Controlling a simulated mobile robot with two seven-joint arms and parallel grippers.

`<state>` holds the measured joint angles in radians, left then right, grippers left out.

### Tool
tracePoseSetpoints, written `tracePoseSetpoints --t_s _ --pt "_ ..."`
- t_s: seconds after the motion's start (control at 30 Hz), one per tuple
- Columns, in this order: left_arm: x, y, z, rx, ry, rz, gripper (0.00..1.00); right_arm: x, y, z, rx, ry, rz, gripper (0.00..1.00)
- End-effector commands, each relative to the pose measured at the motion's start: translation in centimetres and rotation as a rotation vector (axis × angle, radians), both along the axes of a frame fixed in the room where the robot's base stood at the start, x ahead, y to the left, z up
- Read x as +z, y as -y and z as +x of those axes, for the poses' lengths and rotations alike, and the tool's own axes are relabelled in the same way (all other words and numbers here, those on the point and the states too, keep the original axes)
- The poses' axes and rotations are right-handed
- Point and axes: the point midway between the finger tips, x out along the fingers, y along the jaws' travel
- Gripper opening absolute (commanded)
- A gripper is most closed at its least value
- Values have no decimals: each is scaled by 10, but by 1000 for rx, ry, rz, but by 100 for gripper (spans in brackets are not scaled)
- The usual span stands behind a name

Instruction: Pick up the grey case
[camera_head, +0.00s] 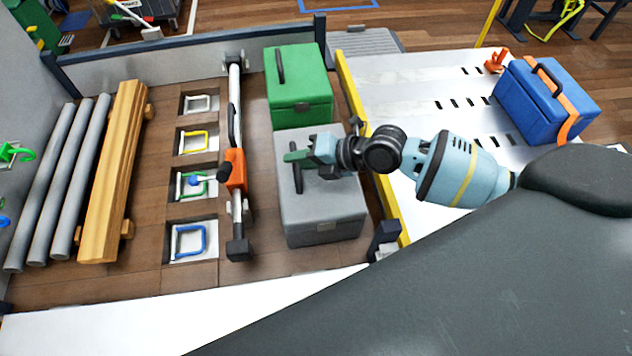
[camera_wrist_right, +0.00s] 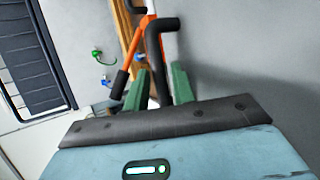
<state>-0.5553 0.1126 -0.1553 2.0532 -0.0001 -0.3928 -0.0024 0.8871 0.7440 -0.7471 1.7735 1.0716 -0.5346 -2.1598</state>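The grey case (camera_head: 325,207) stands on the brown floor area with its black handle (camera_head: 298,180) on top. My right gripper (camera_head: 296,157) is over the case at its handle, coming in from the right. In the right wrist view its two green fingers (camera_wrist_right: 160,86) stand on either side of the black handle (camera_wrist_right: 154,42), with small gaps beside it, so the gripper looks open. The grey case top (camera_wrist_right: 235,55) fills the right of that view. My left gripper is not in view.
A green case (camera_head: 302,100) stands directly behind the grey one. A bar with an orange lever (camera_head: 236,170) lies to its left, a yellow rail (camera_head: 350,92) to its right. A blue case (camera_head: 540,108) with an orange strap stands on the pale platform (camera_head: 410,75).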

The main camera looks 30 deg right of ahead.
Motion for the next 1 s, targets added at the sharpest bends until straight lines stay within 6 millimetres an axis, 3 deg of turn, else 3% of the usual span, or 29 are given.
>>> tracePoseSetpoints --t_s 0.17,0.4,1.0 --pt "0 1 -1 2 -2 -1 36 0 0 0 0 0 0 25" --pt "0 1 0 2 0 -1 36 0 0 0 0 0 0 0" --pt "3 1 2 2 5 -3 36 0 0 0 0 0 0 0"
